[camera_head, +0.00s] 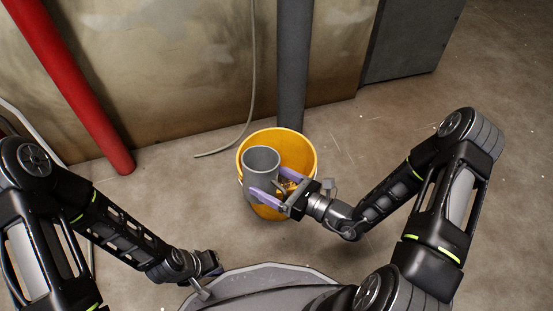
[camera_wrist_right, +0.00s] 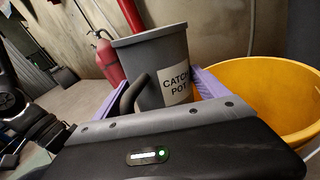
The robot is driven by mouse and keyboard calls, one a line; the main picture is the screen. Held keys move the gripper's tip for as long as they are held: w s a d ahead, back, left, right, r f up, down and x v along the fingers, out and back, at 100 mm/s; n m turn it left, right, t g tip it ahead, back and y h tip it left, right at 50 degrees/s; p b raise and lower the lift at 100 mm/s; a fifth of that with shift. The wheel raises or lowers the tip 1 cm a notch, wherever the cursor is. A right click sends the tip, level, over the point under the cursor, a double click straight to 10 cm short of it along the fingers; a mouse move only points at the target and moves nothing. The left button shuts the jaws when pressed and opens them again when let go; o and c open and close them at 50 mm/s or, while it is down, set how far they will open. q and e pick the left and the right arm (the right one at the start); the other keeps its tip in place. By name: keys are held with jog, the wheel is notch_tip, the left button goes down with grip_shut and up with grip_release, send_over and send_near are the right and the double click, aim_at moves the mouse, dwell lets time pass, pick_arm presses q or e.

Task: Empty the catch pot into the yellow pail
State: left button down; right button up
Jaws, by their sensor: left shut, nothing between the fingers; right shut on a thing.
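The catch pot (camera_head: 262,160) is a grey cup with a side handle and a "CATCH POT" label, clear in the right wrist view (camera_wrist_right: 155,65). My right gripper (camera_head: 269,184) is shut on it, purple fingers on either side. In the head view the pot overlaps the left part of the yellow pail (camera_head: 304,144), which stands on the floor. It looks near upright, mouth up; its height over the pail is hard to tell. Small brass-coloured bits (camera_head: 289,187) show by the fingers; I cannot tell exactly where they lie. My left gripper (camera_head: 212,263) is shut and empty, low left of the pail.
A dark grey pipe (camera_head: 294,70) stands behind the pail. A thin hose (camera_head: 250,95) hangs to its left. A red pipe (camera_head: 75,90) leans at the left. A red fire extinguisher (camera_wrist_right: 105,58) shows in the right wrist view. Floor right of the pail is clear.

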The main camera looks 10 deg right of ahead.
jog(key=shift+s+a+f+n+b, duration=0.1)
jog(key=shift+s+f+n+b, duration=0.05)
jog(key=shift+f+n+b, duration=0.3)
jog(key=shift+s+a+f+n+b, duration=0.1)
jog(key=shift+n+b, duration=0.2)
jog(key=shift+n, duration=0.25)
dwell(0.5)
